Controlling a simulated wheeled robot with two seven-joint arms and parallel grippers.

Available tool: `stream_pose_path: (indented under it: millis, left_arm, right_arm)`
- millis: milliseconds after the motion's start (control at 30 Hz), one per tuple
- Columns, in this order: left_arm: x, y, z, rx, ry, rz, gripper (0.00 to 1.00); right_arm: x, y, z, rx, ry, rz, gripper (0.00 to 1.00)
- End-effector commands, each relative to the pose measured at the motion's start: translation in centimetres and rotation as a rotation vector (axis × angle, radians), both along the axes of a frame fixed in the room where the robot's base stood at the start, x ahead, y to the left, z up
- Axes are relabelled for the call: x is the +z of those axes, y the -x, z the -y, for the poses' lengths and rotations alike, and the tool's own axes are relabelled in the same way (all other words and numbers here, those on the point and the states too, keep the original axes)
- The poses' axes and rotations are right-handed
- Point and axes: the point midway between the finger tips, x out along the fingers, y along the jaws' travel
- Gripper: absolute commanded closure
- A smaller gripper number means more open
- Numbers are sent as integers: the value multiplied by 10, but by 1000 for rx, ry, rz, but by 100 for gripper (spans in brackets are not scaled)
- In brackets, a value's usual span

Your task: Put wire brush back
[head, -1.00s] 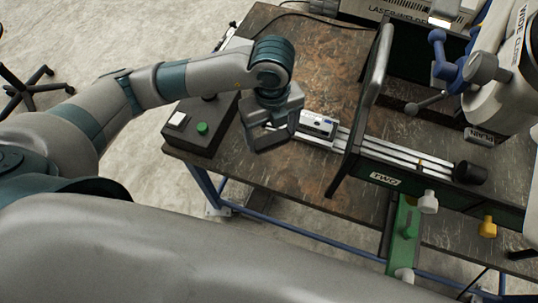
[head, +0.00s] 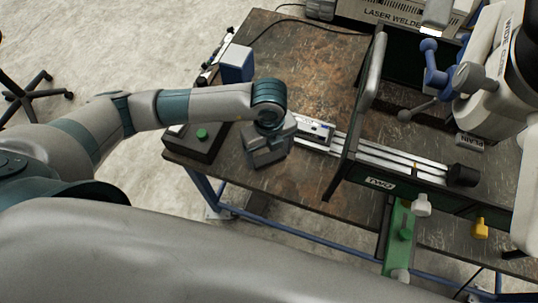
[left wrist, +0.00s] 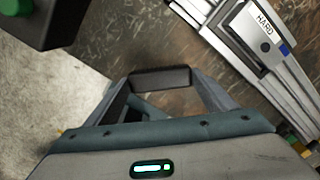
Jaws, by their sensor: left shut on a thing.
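My left gripper (head: 267,148) is over the near left part of the worn brown table (head: 300,60), between the black button box and the silver rails. In the left wrist view, my left gripper (left wrist: 160,80) is shut on a dark bar-shaped thing (left wrist: 160,77) across its fingertips. I cannot tell for sure whether this is the wire brush. No bristles show in either view, and the head view hides what is between the fingers. My right gripper is not in view.
A black box with a green button (head: 202,134) stands left of the gripper. Silver rails (head: 400,160) with a white "HARD" label (left wrist: 264,22) lie to the right. A dark upright frame (head: 362,110), a microscope (head: 490,100) and a blue box (head: 236,63) stand farther off.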

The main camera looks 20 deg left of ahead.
Motion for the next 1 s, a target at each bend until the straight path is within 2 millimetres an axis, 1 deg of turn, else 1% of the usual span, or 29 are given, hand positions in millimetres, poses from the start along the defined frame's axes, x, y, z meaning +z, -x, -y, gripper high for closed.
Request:
stream_pose_path:
  millis: [33, 200, 600, 633, 667, 700, 1000]
  left_arm:
    - [-4, 0, 0, 2, -2, -2, 43]
    - [-21, 0, 0, 1, -1, -1, 43]
    - [-26, 0, 0, 0, 0, 0, 43]
    - [-26, 0, 0, 0, 0, 0, 20]
    - [-25, 0, 0, 0, 0, 0, 13]
    - [-25, 0, 0, 0, 0, 0, 4]
    - [-25, 0, 0, 0, 0, 0, 4]
  right_arm:
    - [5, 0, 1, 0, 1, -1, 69]
    - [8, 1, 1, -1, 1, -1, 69]
    - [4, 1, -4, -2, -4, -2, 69]
    - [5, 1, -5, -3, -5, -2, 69]
    - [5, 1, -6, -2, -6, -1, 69]
    - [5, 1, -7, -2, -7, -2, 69]
    - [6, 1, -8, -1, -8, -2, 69]
